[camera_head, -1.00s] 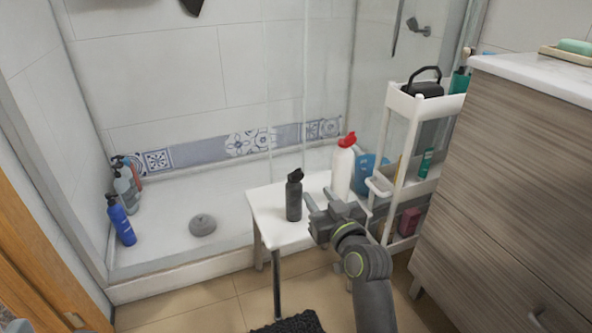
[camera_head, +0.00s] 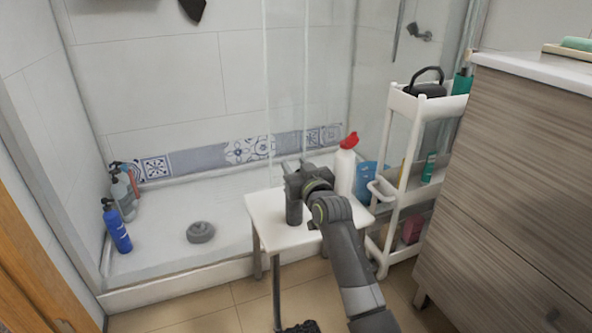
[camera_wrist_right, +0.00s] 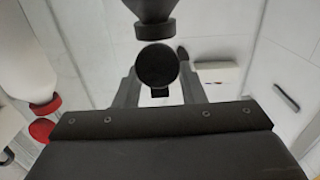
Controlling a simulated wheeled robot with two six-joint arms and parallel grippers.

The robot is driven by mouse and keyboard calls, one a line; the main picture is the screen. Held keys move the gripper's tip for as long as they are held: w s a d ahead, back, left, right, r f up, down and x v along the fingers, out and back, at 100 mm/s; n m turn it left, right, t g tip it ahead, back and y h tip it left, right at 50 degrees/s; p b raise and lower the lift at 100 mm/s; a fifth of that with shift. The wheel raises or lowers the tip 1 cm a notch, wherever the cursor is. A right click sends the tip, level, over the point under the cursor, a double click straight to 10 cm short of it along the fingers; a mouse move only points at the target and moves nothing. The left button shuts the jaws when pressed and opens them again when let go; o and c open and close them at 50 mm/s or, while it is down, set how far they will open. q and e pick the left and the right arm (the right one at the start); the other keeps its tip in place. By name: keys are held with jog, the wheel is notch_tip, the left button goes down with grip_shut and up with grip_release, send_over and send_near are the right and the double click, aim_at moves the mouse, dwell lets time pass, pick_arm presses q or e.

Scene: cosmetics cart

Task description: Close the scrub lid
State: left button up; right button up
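The dark scrub bottle (camera_head: 294,212) stands upright on the small white table. In the head view my right gripper (camera_head: 292,165) hides its top. The right wrist view looks upside down and shows the bottle's tapering dark neck (camera_wrist_right: 148,10) at the top. The round dark lid (camera_wrist_right: 157,66) stands open off the neck, its disc facing the camera. My right gripper (camera_wrist_right: 158,92) has its fingers apart, one on each side of the lid. I cannot tell whether they touch it. My left gripper is not in view.
A white bottle with a red cap (camera_head: 344,168) stands right behind the gripper on the white table (camera_head: 270,235). A white shelf cart (camera_head: 402,140) and a wooden cabinet (camera_head: 510,170) are on the right. The shower tray (camera_head: 165,235) lies behind, with several bottles at left.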

jog(key=shift+w, duration=0.1)
jog(key=shift+c, duration=0.2)
grip_shut()
